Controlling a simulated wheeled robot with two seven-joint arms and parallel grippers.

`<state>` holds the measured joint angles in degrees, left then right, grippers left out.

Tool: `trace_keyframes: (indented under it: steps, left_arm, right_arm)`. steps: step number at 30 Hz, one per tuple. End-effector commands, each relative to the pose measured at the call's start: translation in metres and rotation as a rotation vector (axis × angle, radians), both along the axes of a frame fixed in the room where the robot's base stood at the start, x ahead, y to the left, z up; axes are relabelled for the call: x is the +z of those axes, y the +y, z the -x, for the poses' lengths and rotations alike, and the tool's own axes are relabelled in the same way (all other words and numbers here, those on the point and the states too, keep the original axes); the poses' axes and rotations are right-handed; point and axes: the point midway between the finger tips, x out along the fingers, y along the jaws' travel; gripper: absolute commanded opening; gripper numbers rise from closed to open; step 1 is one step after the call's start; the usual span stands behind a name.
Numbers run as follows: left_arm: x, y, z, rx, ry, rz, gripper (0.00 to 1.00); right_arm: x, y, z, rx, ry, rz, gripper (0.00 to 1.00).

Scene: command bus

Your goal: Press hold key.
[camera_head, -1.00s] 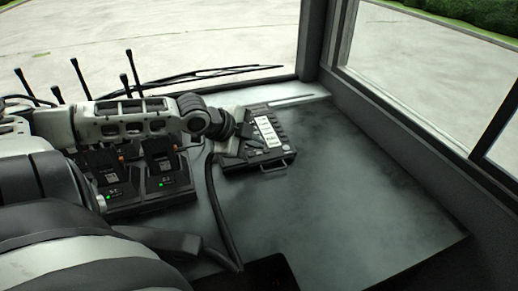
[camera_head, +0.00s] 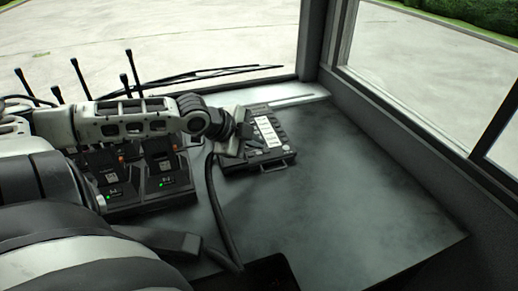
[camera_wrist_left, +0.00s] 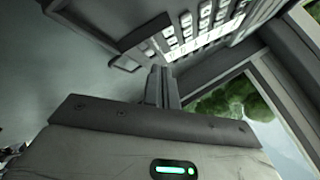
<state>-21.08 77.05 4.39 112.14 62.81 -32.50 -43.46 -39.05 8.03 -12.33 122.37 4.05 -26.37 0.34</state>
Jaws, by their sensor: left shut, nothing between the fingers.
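A dark keypad unit (camera_head: 258,158) lies on the grey desk, with a pale label strip (camera_head: 266,131) and rows of keys. In the left wrist view its keys (camera_wrist_left: 188,30) show as pale squares at the top. The lettering is too small to read, so I cannot tell which one is the hold key. My left gripper (camera_head: 240,140) is at the left side of the unit. In the left wrist view its fingers (camera_wrist_left: 160,82) are together and empty, near the edge of the keys. I cannot tell whether the tips touch a key. My right gripper is not seen.
Radio units (camera_head: 165,172) with green lights and upright antennas (camera_head: 80,78) stand to the left. A black cable (camera_head: 216,215) runs down the desk beside the keypad unit. The grey desk (camera_head: 340,190) is clear to the right, bounded by the window wall.

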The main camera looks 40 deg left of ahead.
Motion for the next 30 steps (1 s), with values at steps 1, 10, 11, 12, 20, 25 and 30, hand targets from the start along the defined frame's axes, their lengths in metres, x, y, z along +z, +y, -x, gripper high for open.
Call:
trace_keyframes:
  steps: [1, 10, 11, 12, 20, 25, 30]
  left_arm:
    - [0.0000, 0.0000, 0.0000, 0.000, 0.000, 0.000, 0.00]
    - [0.0000, 0.0000, 0.0000, 0.000, 0.000, 0.000, 0.00]
    - [0.0000, 0.0000, 0.0000, 0.000, 0.000, 0.000, 0.00]
    - [0.0000, 0.0000, 0.0000, 0.000, 0.000, 0.000, 0.00]
    - [-0.0037, 0.0005, -0.0004, 0.000, -0.001, 0.000, 0.00]
    - [-0.0082, 0.0009, -0.0009, 0.000, -0.001, 0.001, 0.00]
    - [-0.0082, 0.0010, -0.0007, 0.000, -0.001, 0.001, 0.00]
  right_arm:
    - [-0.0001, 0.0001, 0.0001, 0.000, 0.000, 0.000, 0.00]
    - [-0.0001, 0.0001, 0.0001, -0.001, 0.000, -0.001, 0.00]
    - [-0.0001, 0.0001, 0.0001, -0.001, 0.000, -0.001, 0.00]
    - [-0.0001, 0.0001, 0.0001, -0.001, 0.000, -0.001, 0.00]
    - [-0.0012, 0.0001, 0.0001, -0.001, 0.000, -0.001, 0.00]
    - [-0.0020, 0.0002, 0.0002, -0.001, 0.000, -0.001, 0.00]
    - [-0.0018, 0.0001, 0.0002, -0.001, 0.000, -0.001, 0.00]
